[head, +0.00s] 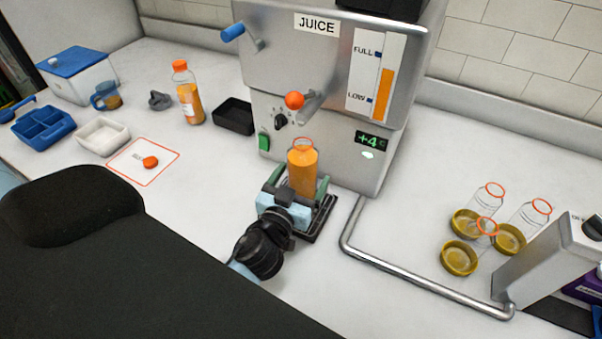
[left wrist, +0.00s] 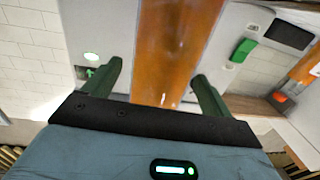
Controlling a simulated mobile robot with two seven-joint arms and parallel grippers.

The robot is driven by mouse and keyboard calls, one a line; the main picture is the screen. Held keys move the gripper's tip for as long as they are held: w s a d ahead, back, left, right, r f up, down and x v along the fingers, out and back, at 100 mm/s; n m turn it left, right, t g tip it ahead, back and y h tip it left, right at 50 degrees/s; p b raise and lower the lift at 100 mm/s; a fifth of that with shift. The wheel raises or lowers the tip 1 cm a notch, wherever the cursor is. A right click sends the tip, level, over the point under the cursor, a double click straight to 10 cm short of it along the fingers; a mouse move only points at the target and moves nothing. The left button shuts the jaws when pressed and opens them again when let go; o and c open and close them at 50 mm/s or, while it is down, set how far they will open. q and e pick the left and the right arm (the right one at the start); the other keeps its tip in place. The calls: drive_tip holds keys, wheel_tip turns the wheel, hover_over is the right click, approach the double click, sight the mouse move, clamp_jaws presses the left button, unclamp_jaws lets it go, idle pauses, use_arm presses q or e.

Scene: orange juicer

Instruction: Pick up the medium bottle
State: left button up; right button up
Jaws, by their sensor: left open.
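An uncapped bottle (head: 303,172) filled with orange juice and with an orange ring at its neck stands upright under the juicer tap. It also shows in the left wrist view (left wrist: 175,50). My left gripper (head: 298,184) is at the bottle, low down, with a green finger on either side. In the left wrist view the fingers (left wrist: 156,75) stand apart with gaps to the bottle. A capped juice bottle (head: 190,98) stands further left. Empty clear bottles (head: 491,198) stand at the right. The frames do not label which bottle is medium. My right gripper is not in view.
The steel juicer (head: 330,60) stands behind the bottle, which is over a black drip tray (head: 322,217). A metal rail (head: 420,283) runs along the counter to the right. A black bin (head: 234,117) and a red-outlined mat (head: 125,160) lie left. Counter between is clear.

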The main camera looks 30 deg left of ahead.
use_arm(q)
drive_tip(key=shift+w+a, duration=0.1)
drive_tip(key=shift+w, duration=0.5)
drive_tip(key=shift+c, duration=0.5)
drive_tip(key=c, duration=1.5)
drive_tip(key=shift+r, duration=0.1)
